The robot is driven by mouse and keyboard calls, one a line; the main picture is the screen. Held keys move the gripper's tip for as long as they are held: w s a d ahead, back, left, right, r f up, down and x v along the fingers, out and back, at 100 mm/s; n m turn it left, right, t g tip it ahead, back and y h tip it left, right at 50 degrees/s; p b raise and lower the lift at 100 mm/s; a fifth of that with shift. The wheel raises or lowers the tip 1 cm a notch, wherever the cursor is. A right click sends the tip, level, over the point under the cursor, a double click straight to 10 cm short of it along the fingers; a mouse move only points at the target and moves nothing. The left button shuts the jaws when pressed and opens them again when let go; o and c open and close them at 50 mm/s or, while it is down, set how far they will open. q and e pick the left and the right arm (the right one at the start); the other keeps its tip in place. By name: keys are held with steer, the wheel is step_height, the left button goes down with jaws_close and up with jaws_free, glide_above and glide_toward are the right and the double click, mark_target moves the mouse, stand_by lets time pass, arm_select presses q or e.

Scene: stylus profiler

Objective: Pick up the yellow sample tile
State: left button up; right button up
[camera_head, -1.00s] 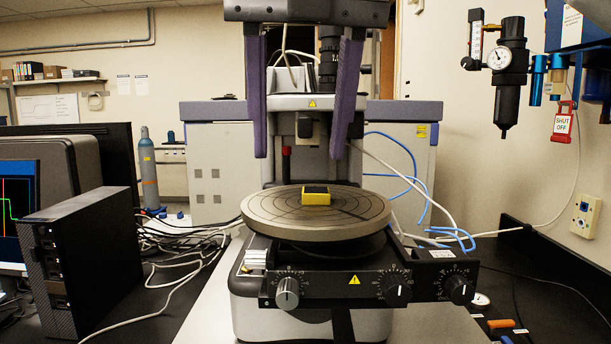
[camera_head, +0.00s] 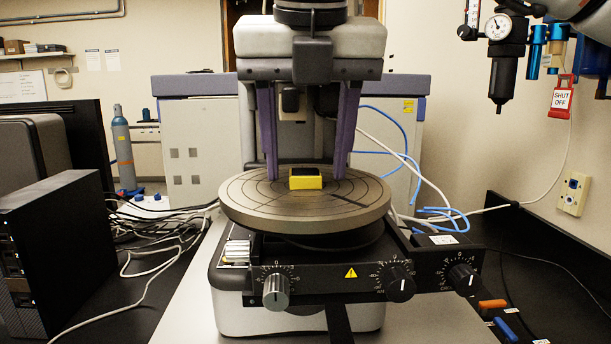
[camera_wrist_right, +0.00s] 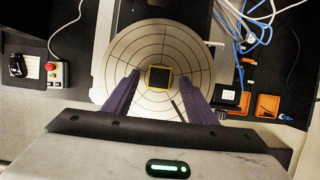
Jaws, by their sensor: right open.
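The yellow sample tile (camera_head: 306,179) has a black top and lies near the middle of the round grey stage (camera_head: 252,212). In the right wrist view, the tile (camera_wrist_right: 148,78) shows as a black square with a yellow rim on the ringed stage (camera_wrist_right: 125,48). My right gripper (camera_head: 306,178) is open, with its two purple fingers pointing down on either side of the tile, apart from it. In the right wrist view, the fingertips (camera_wrist_right: 160,78) are spread, with the tile between them or just beyond. My left gripper is not in view.
A black computer box (camera_head: 62,255) stands at the left. Blue tubes and cables (camera_head: 430,213) run at the right. A regulator (camera_head: 508,60) hangs on the right wall.

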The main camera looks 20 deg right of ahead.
mark_target(306, 175)
steer(key=shift+w+f, duration=0.1)
steer(key=shift+f, duration=0.1)
steer(key=c, duration=1.1)
steer(key=shift+r, duration=0.2)
steer(key=shift+c, duration=0.2)
step_height(306, 175, up, 10)
steer(key=p, duration=0.1)
steer(key=shift+f, duration=0.15)
steer(key=shift+o, duration=1.4)
jaws_close()
